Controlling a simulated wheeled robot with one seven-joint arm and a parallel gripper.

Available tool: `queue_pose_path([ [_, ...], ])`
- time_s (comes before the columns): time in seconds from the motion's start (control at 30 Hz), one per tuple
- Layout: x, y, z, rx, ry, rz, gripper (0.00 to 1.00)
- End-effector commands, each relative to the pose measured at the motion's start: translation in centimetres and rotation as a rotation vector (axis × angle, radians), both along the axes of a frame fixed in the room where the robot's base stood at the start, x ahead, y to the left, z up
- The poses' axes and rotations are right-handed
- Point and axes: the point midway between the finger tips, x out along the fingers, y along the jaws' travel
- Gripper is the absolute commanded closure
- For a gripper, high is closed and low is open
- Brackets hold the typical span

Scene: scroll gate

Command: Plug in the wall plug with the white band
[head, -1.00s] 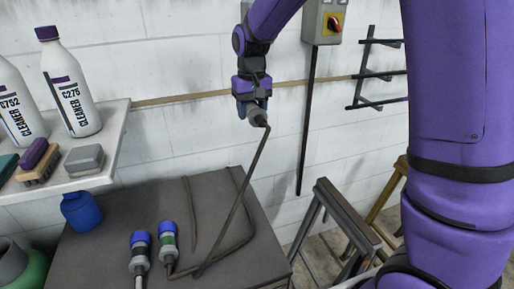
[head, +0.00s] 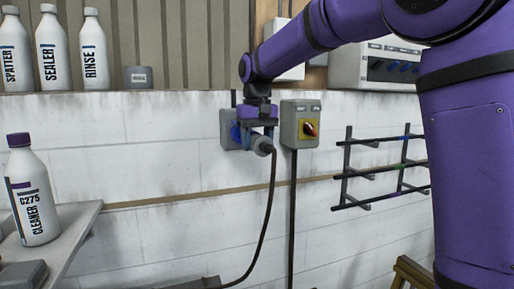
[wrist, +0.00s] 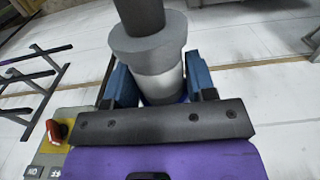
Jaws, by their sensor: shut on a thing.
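My gripper (head: 258,130) is shut on a grey plug (head: 262,145), high at the wall, with the plug's dark cable hanging down. In the wrist view the plug (wrist: 150,50) sits between the blue fingers of my gripper (wrist: 158,85), and a white band (wrist: 160,86) shows around its body. A little blue shows below the band. The wall socket, a grey box (head: 227,124) with a blue part, is directly behind the plug. The plug's front end is hidden, so I cannot tell whether it is inside the socket.
A grey switch box (head: 300,124) with a red and yellow knob is close right of the socket. A wall rack (head: 375,170) is further right. Several bottles (head: 52,50) stand on the ledge at upper left, and a cleaner bottle (head: 33,195) stands on the lower shelf.

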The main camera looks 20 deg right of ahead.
Motion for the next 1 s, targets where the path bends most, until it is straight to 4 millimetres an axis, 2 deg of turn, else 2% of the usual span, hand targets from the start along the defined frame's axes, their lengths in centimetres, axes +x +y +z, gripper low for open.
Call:
queue_pose_path([
  [0.6,5.1,0.0,-0.1,0.0,0.0,0.0,0.89],
  [1.0,6.2,0.0,-0.1,0.0,-0.001,0.0,0.89],
])
